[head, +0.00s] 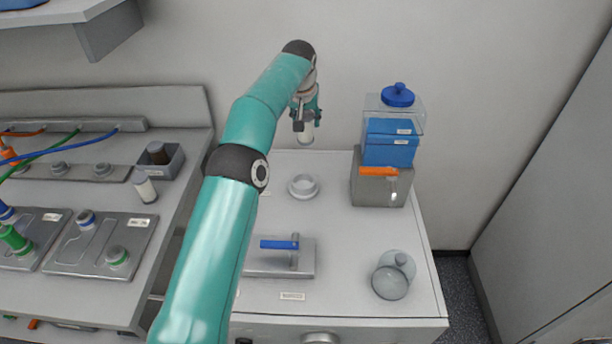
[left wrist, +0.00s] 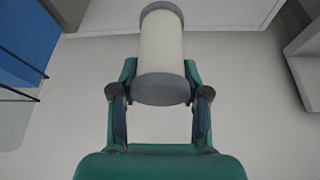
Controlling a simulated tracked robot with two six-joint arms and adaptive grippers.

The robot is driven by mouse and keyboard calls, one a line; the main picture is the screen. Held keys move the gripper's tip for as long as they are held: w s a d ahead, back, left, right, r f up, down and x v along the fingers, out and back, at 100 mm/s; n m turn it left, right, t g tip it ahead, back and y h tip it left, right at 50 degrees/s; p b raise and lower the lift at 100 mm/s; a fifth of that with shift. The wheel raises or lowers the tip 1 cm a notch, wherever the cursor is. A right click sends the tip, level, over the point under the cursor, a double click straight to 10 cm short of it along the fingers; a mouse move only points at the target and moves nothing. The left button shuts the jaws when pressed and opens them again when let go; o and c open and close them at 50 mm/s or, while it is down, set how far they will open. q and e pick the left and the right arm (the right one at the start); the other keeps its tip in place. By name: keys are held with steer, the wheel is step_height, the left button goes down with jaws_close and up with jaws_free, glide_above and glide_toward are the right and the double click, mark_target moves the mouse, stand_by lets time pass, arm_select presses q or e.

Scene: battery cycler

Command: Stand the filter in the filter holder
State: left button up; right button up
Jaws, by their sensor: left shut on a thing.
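The filter (head: 306,134) is a white cylinder with grey end caps. It also shows in the left wrist view (left wrist: 161,48). My left gripper (head: 306,114) is shut on it, one finger on each side near one grey cap. The filter hangs roughly upright in the head view, clear of the surface, near the back wall. The filter holder (head: 303,195) appears to be the pale round ring on the cabinet top, below the filter in the picture and apart from it. The exact height of the filter above it is hard to tell. My right gripper is not in view.
A blue container under a clear cover (head: 392,140) stands on a grey block with an orange handle at the right. A blue-handled fixture (head: 280,257) and a glass dome (head: 394,275) are nearer the front. A bench with cells and cables (head: 100,240) is at the left.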

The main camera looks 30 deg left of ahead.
arm_select(q)
steer(key=shift+s+a+f+p, duration=0.1)
steer(key=shift+f+p, duration=0.1)
steer(key=shift+f, duration=4.35)
steer(key=shift+s+a+f+p, duration=0.1)
steer(key=shift+f+p, duration=0.05)
steer(key=shift+f, duration=4.35)
steer(key=o, duration=1.3)
steer(key=shift+c, duration=0.2)
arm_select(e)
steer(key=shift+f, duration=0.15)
arm_select(q)
steer(key=shift+r, duration=0.1)
steer(key=b+v, duration=0.2)
steer(key=v, duration=1)
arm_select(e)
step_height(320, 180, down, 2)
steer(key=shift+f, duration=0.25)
